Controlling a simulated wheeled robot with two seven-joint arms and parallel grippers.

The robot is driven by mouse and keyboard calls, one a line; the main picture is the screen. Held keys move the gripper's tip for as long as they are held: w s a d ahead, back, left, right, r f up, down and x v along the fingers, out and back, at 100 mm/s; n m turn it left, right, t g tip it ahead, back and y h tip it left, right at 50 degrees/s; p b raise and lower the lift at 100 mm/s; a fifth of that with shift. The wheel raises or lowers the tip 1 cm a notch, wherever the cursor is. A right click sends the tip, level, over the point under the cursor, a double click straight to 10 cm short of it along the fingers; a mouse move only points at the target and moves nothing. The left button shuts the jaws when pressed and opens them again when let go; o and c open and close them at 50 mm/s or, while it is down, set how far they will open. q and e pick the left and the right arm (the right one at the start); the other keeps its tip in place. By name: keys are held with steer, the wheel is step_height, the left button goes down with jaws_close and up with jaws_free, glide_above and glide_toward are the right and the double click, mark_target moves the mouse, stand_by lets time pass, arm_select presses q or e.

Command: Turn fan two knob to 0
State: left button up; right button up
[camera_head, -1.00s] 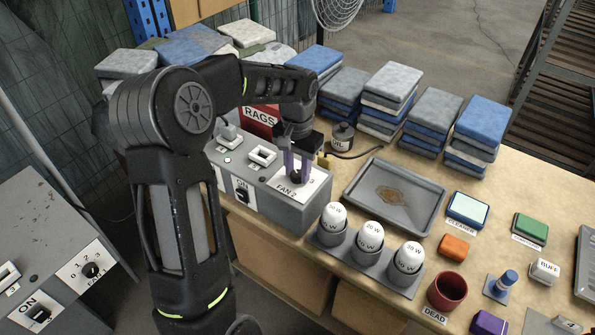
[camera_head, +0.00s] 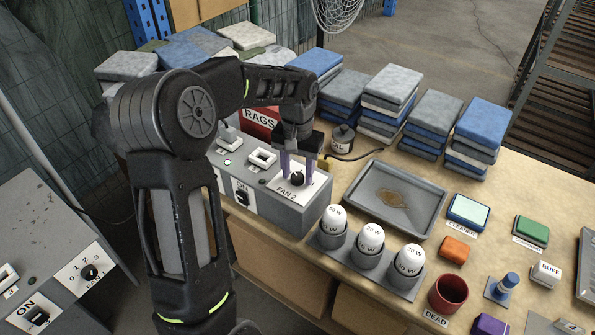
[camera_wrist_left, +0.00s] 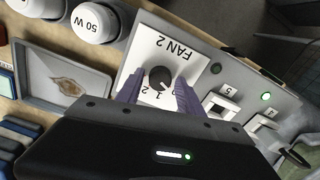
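The fan two knob (camera_head: 297,178) is a small black dial on a white plate labelled FAN 2, on the right end of a grey control box. In the left wrist view the knob (camera_wrist_left: 159,77) appears upside down, with the numbers 1 and 2 visible beside it. Its light mark seems to point near the 1. My left gripper (camera_head: 298,165) points down over the plate. Its purple fingers are open, one on each side of the knob, with gaps showing between fingers and knob. My right gripper is not in view.
The box (camera_head: 285,215) also carries an ON switch (camera_head: 242,193) and white-framed switches. A grey tray (camera_head: 395,198), an oil can (camera_head: 342,138) and cups with bulbs (camera_head: 368,240) stand to the right. Another box with a fan 1 knob (camera_head: 89,271) is at lower left.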

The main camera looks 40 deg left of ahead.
mark_target(297, 176)
arm_select(q)
steer(key=shift+o, duration=0.7)
steer(key=shift+r, duration=0.1)
step_height(297, 176, up, 8)
steer(key=shift+f, duration=0.2)
steer(key=shift+f, duration=0.1)
